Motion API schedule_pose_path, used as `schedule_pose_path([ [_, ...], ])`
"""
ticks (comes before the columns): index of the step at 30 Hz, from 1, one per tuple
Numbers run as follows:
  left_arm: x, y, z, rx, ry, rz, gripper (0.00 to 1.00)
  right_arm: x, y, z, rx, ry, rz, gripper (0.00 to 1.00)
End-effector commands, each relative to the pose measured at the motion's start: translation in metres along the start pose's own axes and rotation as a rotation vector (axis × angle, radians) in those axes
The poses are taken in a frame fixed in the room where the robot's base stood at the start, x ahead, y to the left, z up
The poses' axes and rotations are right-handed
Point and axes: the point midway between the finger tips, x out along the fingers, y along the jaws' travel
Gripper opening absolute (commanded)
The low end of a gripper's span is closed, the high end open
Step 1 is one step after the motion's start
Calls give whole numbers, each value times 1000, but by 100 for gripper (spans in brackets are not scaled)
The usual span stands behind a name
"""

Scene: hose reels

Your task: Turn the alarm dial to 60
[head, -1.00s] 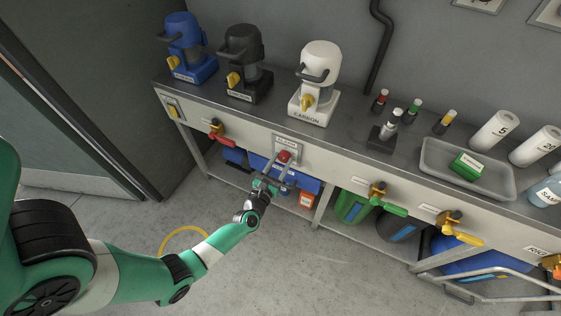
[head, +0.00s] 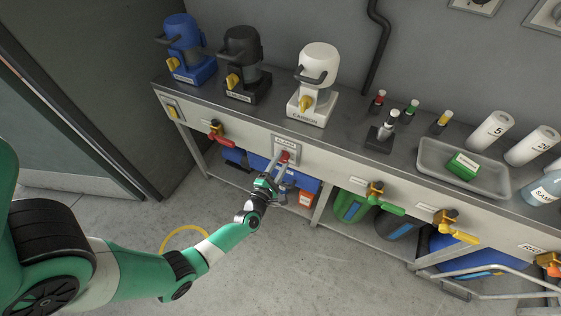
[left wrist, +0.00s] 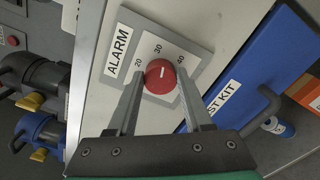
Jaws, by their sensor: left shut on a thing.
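The alarm dial (head: 284,156) is a round red knob on a grey plate labelled ALARM on the bench's front panel. In the left wrist view the dial (left wrist: 160,76) has a short white mark, seemingly towards 30. The numbers 20, 30 and 40 show around it; any others are hidden. My left gripper (head: 280,163) reaches the dial from below. Its two fingers (left wrist: 160,84) lie on either side of the knob, shut on it. My right gripper is in no view.
Blue, black and white machines (head: 320,65) stand on the bench above. A red-handled valve (head: 220,135) is left of the dial; green and yellow valves (head: 455,228) are right. A blue kit box (left wrist: 245,70) sits below the panel.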

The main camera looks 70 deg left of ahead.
Motion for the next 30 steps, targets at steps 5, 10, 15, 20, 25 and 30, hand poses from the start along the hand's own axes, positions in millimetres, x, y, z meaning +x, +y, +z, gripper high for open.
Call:
schedule_pose_path([
  [5,0,0,0,168,1,-1,0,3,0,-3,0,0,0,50],
  [10,0,-1,0,330,1,-2,0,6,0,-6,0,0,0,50],
  [15,0,-2,0,492,1,-2,0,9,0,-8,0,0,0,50],
  [20,0,-2,-1,643,0,-2,0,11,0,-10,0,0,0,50],
  [25,0,-2,-1,805,0,-1,0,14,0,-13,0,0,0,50],
  [30,0,-3,-1,966,0,-2,0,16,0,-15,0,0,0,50],
])
